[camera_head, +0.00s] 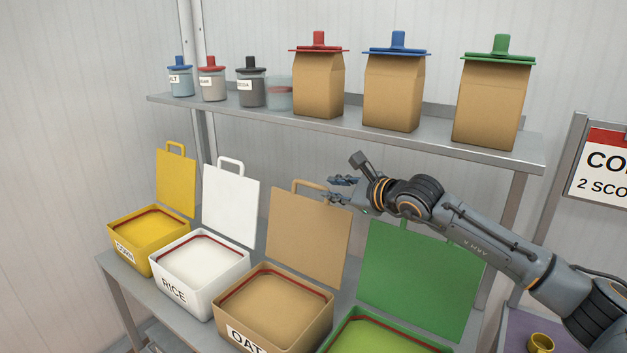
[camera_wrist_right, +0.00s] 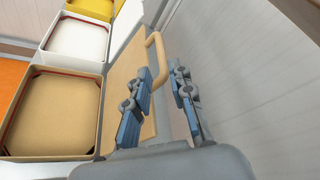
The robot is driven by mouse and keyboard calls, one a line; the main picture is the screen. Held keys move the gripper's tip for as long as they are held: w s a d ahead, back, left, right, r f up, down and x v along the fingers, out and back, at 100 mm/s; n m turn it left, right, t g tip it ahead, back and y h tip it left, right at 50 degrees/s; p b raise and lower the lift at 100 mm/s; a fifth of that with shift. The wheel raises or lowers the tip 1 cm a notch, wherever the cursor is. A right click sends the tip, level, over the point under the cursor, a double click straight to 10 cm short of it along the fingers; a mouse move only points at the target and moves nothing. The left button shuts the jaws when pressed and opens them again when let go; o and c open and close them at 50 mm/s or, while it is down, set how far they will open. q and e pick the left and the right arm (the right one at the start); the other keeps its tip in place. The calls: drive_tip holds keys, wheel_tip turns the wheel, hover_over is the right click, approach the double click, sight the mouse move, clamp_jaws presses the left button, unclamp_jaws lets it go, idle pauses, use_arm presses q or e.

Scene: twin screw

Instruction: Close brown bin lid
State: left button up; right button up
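The brown bin (camera_head: 275,306), labelled with letters that start "OAT", stands on the lower shelf with its contents exposed. Its brown lid (camera_head: 308,238) stands open and upright at the back, with a loop handle (camera_head: 307,185) on its top edge. In the right wrist view the bin (camera_wrist_right: 52,112) is at left, and the lid (camera_wrist_right: 118,75) and handle (camera_wrist_right: 156,55) are near the fingers. My right gripper (camera_head: 340,189) is at the lid's top right, by the handle. Its fingers (camera_wrist_right: 165,95) are apart with the lid's edge near them; contact is unclear. My left gripper is out of view.
Yellow (camera_head: 150,240), white (camera_head: 200,272) and green (camera_head: 385,335) bins also have raised lids; the green lid (camera_head: 418,280) stands below my right arm. The upper shelf (camera_head: 400,137) holds jars and brown bags (camera_head: 392,95) above my gripper. A sign (camera_head: 603,165) stands at right.

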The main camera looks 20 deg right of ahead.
sight(316, 186)
drive_tip(key=p+x, duration=0.1)
drive_tip(key=x, duration=0.3)
drive_tip(key=shift+w+d, duration=0.1)
drive_tip(key=shift+w, duration=0.1)
drive_tip(key=p+x, duration=0.1)
drive_tip(key=x, duration=0.2)
drive_tip(key=shift+f, duration=0.1)
drive_tip(key=shift+w+f, duration=0.1)
drive_tip(key=shift+w, duration=0.2)
drive_tip(key=shift+w+a+f, duration=0.1)
drive_tip(key=shift+w+a, duration=0.05)
drive_tip(key=shift+a, duration=0.05)
clamp_jaws()
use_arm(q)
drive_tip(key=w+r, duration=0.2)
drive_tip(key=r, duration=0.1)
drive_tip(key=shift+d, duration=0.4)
